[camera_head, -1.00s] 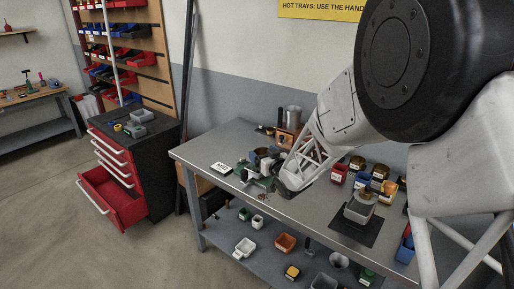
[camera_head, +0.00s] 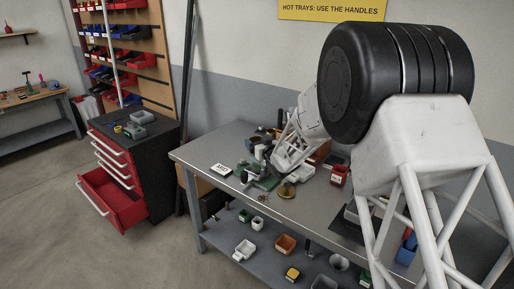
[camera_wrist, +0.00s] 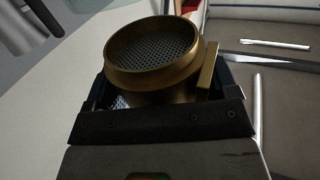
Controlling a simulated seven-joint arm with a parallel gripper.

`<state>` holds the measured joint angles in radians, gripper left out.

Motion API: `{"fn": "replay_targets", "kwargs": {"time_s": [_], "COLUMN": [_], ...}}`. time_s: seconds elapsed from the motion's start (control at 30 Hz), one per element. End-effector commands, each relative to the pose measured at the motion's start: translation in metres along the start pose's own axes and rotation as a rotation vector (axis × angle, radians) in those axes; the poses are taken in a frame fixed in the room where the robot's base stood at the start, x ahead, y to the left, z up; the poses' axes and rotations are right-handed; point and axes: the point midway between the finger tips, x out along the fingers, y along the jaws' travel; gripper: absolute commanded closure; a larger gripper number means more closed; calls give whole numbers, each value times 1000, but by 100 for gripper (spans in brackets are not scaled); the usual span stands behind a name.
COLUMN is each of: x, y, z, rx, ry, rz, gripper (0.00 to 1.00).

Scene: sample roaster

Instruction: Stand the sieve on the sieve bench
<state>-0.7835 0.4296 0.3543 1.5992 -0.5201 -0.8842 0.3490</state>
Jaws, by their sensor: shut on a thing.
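The sieve (camera_wrist: 150,55) is a round brass ring with a perforated mesh floor and a flat brass tab on its right. In the wrist view it sits between the black jaws of my gripper (camera_wrist: 163,92), which are shut on it, and its upper rim stands clear of them. In the head view my arm reaches over the steel table. My gripper's fingers cannot be made out there. A round brass piece (camera_head: 287,190) shows just below my wrist; I cannot tell whether it is the sieve. I cannot identify the sieve bench.
The steel table (camera_head: 229,148) carries a white label card (camera_head: 221,170), a green-based device (camera_head: 266,183) and a red bin (camera_head: 338,175). Small containers fill the shelf below. A red drawer cabinet (camera_head: 115,200) stands left with one drawer open. My arm hides the table's right part.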

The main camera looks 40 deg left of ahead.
Motion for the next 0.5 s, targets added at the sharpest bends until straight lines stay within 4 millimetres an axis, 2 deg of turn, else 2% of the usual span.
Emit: {"fn": "replay_targets", "kwargs": {"time_s": [0.5], "x": [5], "y": [2], "z": [2], "rx": [0], "ry": [-1], "rz": [0], "gripper": [49]}}
